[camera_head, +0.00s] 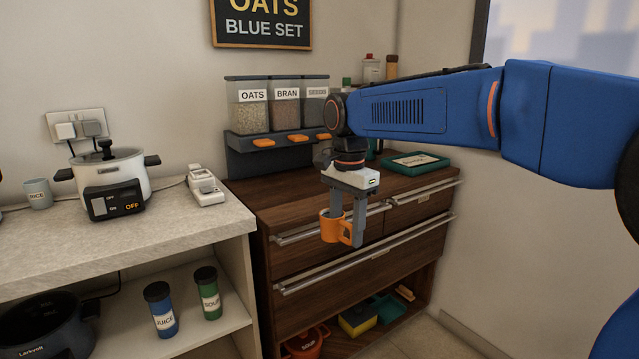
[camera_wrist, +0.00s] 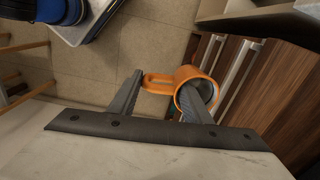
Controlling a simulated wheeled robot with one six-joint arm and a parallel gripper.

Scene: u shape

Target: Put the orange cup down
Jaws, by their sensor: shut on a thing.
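The orange cup (camera_head: 331,228) hangs in the air in my gripper (camera_head: 347,222), in front of the wooden drawer cabinet in the head view. Its handle points to the right there. In the wrist view the orange cup (camera_wrist: 197,86) sits between the fingers of my gripper (camera_wrist: 166,97), with one finger reaching inside the cup and the other by the handle. The gripper is shut on the cup. The inside of the cup is partly hidden by the finger.
The wooden cabinet (camera_head: 350,258) has long drawer handles and bears the OATS, BRAN and SEEDS dispenser (camera_head: 277,104) and a green tray (camera_head: 413,163). Left, a pale counter (camera_head: 130,240) holds a cooker (camera_head: 109,180), a small cup (camera_head: 38,193) and a white device (camera_head: 205,187). The counter front is clear.

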